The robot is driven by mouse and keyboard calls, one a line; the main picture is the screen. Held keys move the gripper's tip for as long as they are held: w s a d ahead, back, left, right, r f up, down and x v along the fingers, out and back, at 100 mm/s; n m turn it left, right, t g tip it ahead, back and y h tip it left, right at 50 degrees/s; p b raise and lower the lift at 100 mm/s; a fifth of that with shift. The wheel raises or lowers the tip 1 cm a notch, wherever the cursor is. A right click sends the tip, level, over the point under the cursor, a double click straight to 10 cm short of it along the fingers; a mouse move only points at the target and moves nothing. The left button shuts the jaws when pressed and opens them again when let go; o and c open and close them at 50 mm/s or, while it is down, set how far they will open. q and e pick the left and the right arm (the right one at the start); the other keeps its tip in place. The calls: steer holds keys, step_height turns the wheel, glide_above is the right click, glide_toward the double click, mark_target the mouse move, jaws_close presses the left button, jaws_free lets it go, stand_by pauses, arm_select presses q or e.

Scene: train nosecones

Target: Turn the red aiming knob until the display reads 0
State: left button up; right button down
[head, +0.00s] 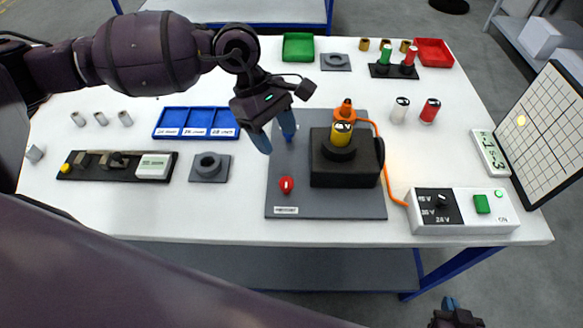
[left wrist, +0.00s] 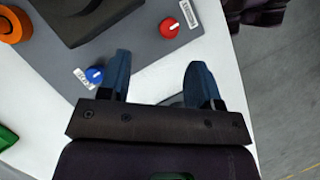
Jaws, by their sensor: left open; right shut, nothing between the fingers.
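The red aiming knob (head: 286,184) sits at the front left of a grey plate (head: 340,208); it also shows in the left wrist view (left wrist: 170,26). My left gripper (head: 275,135) is open and empty, above and behind the red knob, apart from it. In the left wrist view its blue fingers (left wrist: 158,74) are spread, with the red knob beyond them. A blue knob (left wrist: 95,75) lies near one finger. The display (head: 490,153) stands at the right; its slanted characters seem to end in 3, too small to read surely. My right gripper (head: 454,314) is shut and empty, low at the bottom right.
An orange cable runs to a power box (head: 463,211). A gridded board (head: 545,135) stands at right. A blue tray (head: 197,122) and grey block (head: 209,167) lie left.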

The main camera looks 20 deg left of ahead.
mark_target(286, 181)
arm_select(q)
steer(key=shift+m+y, duration=0.3)
steer(key=shift+m, duration=0.3)
steer(key=x, duration=0.6)
steer(key=s+a+x, duration=0.1)
steer(key=x, duration=0.2)
steer(key=shift+s+f, duration=0.1)
steer(key=shift+f, duration=0.05)
steer(key=shift+s+d+f, duration=0.1)
steer(key=shift+d+f, duration=0.1)
steer(key=shift+f, duration=0.4)
steer(key=shift+d+f, duration=0.1)
steer(key=shift+f, duration=0.1)
arm_select(e)
steer(key=shift+r, duration=0.2)
